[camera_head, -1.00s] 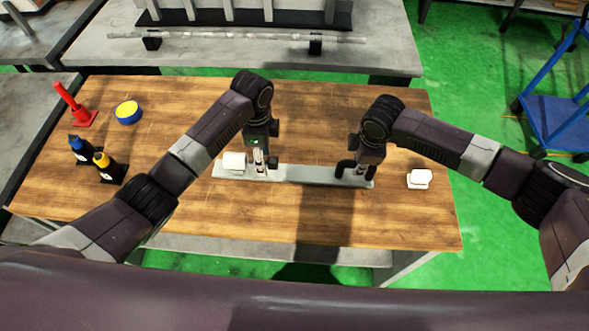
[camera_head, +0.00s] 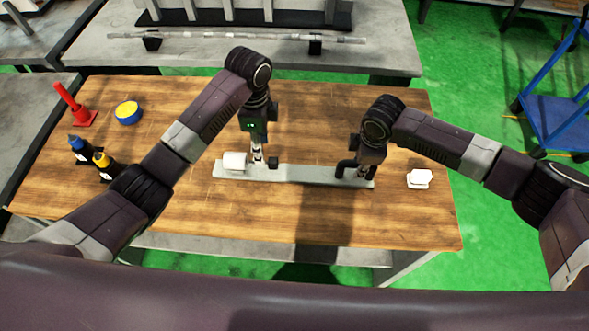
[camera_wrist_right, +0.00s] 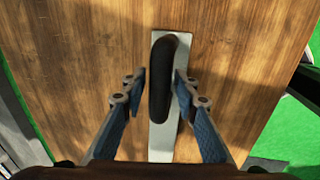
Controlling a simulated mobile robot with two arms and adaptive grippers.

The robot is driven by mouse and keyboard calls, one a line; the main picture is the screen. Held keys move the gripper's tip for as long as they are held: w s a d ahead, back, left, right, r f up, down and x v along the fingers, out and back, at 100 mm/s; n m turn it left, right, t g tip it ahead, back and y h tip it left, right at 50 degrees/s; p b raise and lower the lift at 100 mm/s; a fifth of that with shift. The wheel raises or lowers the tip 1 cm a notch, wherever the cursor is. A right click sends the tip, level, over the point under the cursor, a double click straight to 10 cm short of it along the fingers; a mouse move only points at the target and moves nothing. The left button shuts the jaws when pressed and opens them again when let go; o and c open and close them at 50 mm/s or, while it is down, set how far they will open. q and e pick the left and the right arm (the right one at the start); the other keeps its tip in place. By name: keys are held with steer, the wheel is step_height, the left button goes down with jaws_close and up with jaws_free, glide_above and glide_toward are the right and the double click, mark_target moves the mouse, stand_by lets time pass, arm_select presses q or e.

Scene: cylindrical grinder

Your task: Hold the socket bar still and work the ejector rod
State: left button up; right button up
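The socket bar (camera_head: 310,174), a long flat pale grey bar, lies on the wooden table. A white block (camera_head: 234,161) is at its left end. A dark rounded handle-like piece (camera_wrist_right: 163,75) stands on the bar between the fingers of my right gripper (camera_wrist_right: 158,88); I cannot tell if it is the ejector rod. The right fingers are apart, with a visible gap on the left side and a closer one on the right. My left gripper (camera_head: 257,158) points down over the bar's left part, beside a small black piece (camera_head: 273,163); its fingers are too small to judge.
A white object (camera_head: 419,178) sits right of the bar. The table front is clear.

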steer(key=shift+o, duration=0.6)
steer(key=shift+r, duration=0.25)
step_height(320, 180, up, 11)
steer(key=s, duration=0.2)
steer(key=shift+s, duration=0.15)
steer(key=shift+s, duration=0.1)
